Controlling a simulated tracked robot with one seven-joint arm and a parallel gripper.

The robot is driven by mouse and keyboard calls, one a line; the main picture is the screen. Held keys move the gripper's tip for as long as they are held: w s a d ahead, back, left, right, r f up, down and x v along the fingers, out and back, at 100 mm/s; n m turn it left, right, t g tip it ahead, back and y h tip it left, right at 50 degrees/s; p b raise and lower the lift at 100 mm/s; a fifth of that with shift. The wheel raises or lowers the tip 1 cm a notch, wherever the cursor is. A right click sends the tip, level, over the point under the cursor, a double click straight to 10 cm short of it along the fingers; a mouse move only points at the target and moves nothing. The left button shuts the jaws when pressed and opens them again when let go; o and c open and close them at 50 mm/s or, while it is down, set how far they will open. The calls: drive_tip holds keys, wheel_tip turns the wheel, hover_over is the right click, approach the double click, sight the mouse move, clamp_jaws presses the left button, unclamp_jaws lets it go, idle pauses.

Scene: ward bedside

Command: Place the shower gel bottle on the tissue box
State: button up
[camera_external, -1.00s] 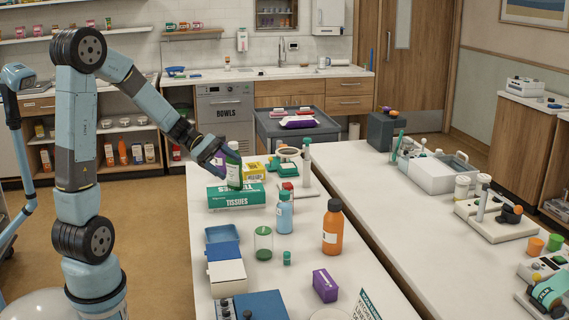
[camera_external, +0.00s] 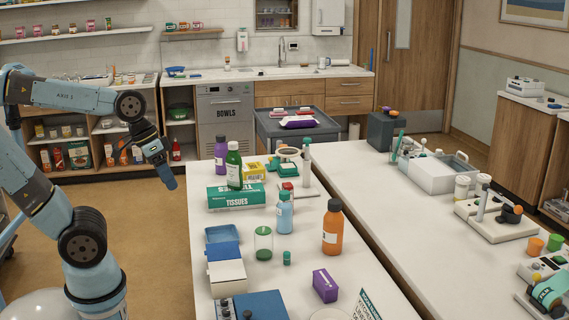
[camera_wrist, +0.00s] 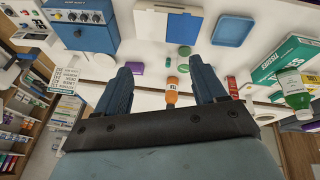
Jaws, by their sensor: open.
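The green shower gel bottle (camera_external: 234,168), with a white label and dark cap, stands upright on top of the teal tissue box (camera_external: 237,200) at the left edge of the white table. The bottle (camera_wrist: 294,90) and the tissue box (camera_wrist: 278,66) also show at the right of the wrist view. My gripper (camera_external: 170,183) is off the table to the left, clear of both. Its fingers (camera_wrist: 163,75) are spread in the wrist view with nothing held between them.
A purple bottle (camera_external: 221,153) stands behind the tissue box, beside a yellow box (camera_external: 254,172). A blue bottle (camera_external: 285,214), an orange bottle (camera_external: 332,230) and a blue tray (camera_external: 221,233) are nearer. The floor below my gripper is clear.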

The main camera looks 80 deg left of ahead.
drive_tip(key=s+r+m, duration=0.1)
drive_tip(key=s+m+t+y, duration=0.1)
drive_tip(key=shift+s+a+r+m, duration=0.15)
drive_tip(key=shift+r+m, duration=0.2)
drive_tip(key=shift+m, duration=0.05)
